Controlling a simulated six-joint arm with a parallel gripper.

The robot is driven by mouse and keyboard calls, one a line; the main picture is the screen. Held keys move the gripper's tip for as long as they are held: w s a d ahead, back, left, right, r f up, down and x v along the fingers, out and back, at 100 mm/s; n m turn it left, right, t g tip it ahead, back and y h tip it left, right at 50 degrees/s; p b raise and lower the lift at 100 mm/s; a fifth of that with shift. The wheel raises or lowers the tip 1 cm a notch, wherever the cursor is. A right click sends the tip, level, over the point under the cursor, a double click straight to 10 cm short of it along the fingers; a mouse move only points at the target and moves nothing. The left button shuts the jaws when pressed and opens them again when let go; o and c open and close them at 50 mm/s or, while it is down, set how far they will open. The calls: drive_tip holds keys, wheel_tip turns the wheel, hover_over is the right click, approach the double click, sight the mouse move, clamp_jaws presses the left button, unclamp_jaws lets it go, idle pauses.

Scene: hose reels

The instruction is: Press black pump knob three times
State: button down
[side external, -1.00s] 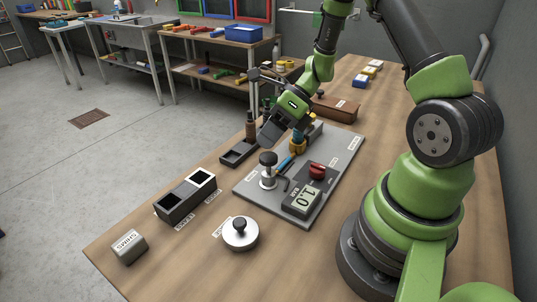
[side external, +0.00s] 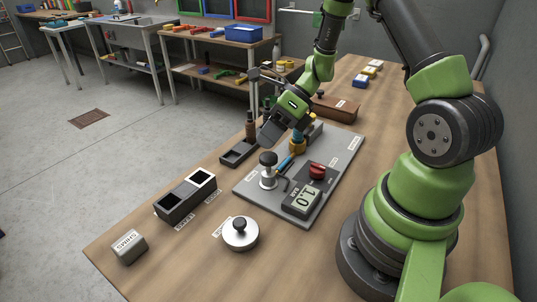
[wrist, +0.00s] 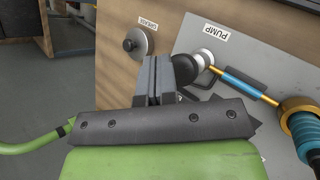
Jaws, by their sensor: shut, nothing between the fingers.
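The black pump knob (side external: 268,158) tops a silver pump body (side external: 268,179) on a grey plate (side external: 327,188). In the wrist view the knob (wrist: 187,72) shows just right of my fingers and is partly hidden by them; the label "PUMP" (wrist: 210,48) is beyond it. My gripper (side external: 266,139) points down just above and behind the knob in the side view. Its fingers (wrist: 152,74) are together with nothing between them. I cannot tell whether they touch the knob.
A gauge box (side external: 302,200) reading 1.0 and a red knob (side external: 317,171) share the plate. A blue-and-brass hose fitting (wrist: 248,87) lies beside the pump. A round grease tin (side external: 240,233), a two-well black box (side external: 185,196) and a shims block (side external: 129,246) stand toward the near left.

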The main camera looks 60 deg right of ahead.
sight(264, 155)
drive_tip(key=shift+f, duration=0.1)
idle(0.7)
drive_tip(key=shift+f, duration=0.3)
drive_tip(key=shift+f, duration=1.25)
idle(1.1)
idle(0.3)
drive_tip(key=shift+r, duration=1.7)
drive_tip(key=shift+r, duration=2.5)
drive_tip(key=shift+r, duration=0.1)
drive_tip(key=shift+r, duration=1.8)
